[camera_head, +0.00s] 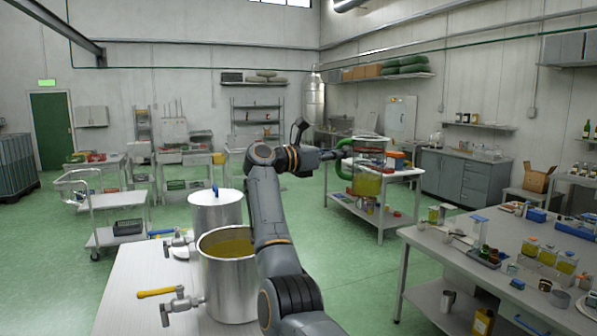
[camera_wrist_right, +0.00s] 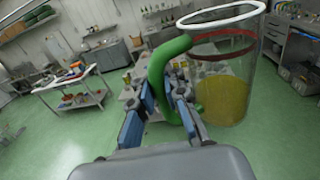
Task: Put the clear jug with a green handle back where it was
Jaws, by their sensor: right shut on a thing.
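The clear jug (camera_head: 368,184) with a green handle (camera_head: 345,172) is held in the air in the head view, roughly upright, with yellow liquid in its lower part. My right gripper (camera_head: 340,153) is shut on the green handle, on the left side of the jug. In the right wrist view the jug (camera_wrist_right: 225,92) shows at the right, with a white rim and a red band below it. The fingers of my right gripper (camera_wrist_right: 162,92) close around the green handle (camera_wrist_right: 158,75) there. My left gripper is not in view.
A pale table (camera_head: 130,306) at front left bears an open steel vat (camera_head: 229,285) of yellowish liquid and a lidded vat (camera_head: 215,210), both with taps. A long worktable (camera_head: 440,262) at right holds several bottles and containers. Green floor (camera_head: 345,265) lies clear between them.

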